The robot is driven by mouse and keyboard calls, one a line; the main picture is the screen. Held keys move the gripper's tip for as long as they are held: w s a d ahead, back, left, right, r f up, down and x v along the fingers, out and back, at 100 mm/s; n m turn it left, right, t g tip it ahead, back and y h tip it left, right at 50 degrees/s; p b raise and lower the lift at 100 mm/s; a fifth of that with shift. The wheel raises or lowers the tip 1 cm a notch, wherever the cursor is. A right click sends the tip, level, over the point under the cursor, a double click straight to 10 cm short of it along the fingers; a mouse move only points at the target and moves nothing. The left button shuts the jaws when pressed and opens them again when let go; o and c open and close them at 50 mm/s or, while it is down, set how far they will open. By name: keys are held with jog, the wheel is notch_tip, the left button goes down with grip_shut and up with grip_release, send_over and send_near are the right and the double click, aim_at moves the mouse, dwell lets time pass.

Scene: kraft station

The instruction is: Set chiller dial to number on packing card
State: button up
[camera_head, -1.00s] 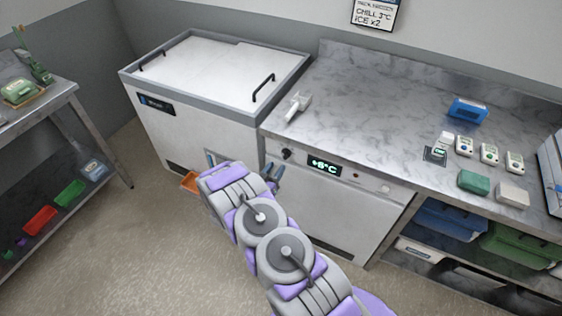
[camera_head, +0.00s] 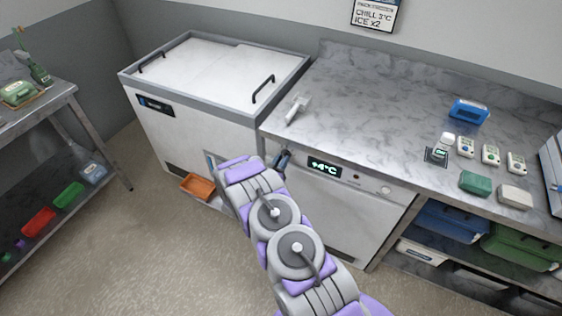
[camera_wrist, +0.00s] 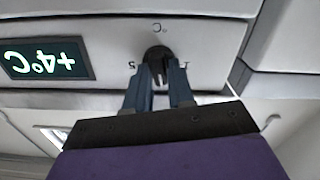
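The packing card (camera_head: 375,14) on the back wall reads "CHILL 3°C, ICE x2". The chiller (camera_head: 335,203) stands under the counter, and its display (camera_head: 324,167) reads +4°C. The black chiller dial (camera_wrist: 157,53) is on the front panel, left of the display in the head view. My gripper (camera_wrist: 159,68) is at the dial, with its two fingers on either side of the dial's lower part, shut on it. In the head view my gripper (camera_head: 283,159) hides most of the dial.
A chest (camera_head: 185,120) with a white top stands left of the chiller. An orange tray (camera_head: 198,186) sits low at its front. A white scoop-like tool (camera_head: 297,108) lies on the counter (camera_head: 370,105). Small devices and boxes stand at the right. The floor in front is clear.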

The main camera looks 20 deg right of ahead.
grip_shut()
jog(key=shift+r+m+p, duration=0.1)
jog(key=shift+m+p, duration=0.4)
jog(key=shift+m, duration=0.7)
jog(key=shift+o, duration=2.1)
grip_release()
jog(key=p+v, duration=0.3)
jog(key=v, duration=1.4)
jog(key=shift+a, duration=0.2)
